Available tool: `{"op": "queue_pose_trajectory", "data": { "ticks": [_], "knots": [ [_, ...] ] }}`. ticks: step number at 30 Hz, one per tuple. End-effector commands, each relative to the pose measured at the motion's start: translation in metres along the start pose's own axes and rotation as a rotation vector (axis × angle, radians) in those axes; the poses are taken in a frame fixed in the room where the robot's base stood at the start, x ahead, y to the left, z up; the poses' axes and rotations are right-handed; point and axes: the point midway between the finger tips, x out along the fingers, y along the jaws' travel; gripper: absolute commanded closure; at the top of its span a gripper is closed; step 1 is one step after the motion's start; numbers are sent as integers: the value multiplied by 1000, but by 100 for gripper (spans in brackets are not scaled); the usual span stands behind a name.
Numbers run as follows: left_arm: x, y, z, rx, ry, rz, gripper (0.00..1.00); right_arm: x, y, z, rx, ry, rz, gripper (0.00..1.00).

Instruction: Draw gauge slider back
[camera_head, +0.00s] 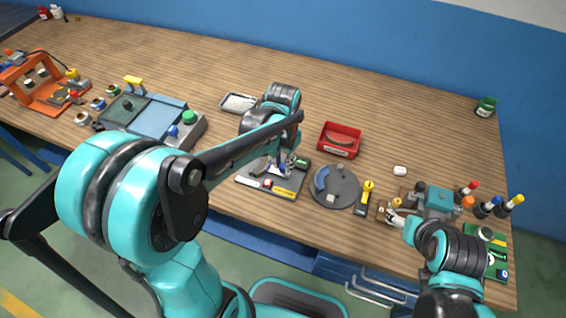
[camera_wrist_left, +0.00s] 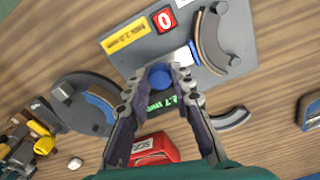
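The gauge is a dark grey plate (camera_head: 300,179) on the table, with a yellow "MIN 2.0 mm" label (camera_wrist_left: 126,35), a red "0" button (camera_wrist_left: 165,19) and a green display (camera_wrist_left: 160,103) that seems to read 2.7 mm. A curved shoe (camera_wrist_left: 209,42) lies on the plate. The slider's blue knob (camera_wrist_left: 160,76) sits between the fingertips of my left gripper (camera_wrist_left: 156,86). The fingers are apart, with a gap on each side of the knob. The arm partly hides the gauge in the head view. My right gripper (camera_head: 394,217) is at a small fixture on the right; its fingers are unclear.
A red scrap bin (camera_head: 340,150) stands behind the gauge. A grey disc (camera_head: 345,190) with a blue part and a yellow-handled tool (camera_head: 366,197) lie to its right. A silver tray (camera_head: 239,103) lies behind left.

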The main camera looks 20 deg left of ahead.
Motion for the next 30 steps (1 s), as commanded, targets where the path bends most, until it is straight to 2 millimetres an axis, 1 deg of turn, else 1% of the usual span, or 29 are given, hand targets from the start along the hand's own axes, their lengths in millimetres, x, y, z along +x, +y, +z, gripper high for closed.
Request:
{"op": "queue_pose_trajectory", "data": {
  "ticks": [5,8,12,13,21,22,23,24,30],
  "knots": [
    [0,3,-1,1,0,0,100,0,0,0,0,0,0,32],
    [0,15,-4,5,0,1,100,-2,0,-1,0,0,0,32],
    [0,37,-10,6,1,1,100,-4,0,-3,0,0,0,32],
    [0,39,-10,4,1,1,100,-4,0,-3,0,0,0,32],
    [0,42,-11,2,1,5,100,-3,0,-2,0,0,0,32],
    [0,42,-11,2,1,5,69,-3,0,-2,0,0,0,32],
    [0,42,-11,2,1,4,62,-3,0,-2,0,0,0,32],
    [0,41,-11,2,1,4,56,-3,0,-2,0,0,0,32],
    [0,40,-11,1,1,2,56,-3,0,-2,0,0,0,32]
  ]
}}
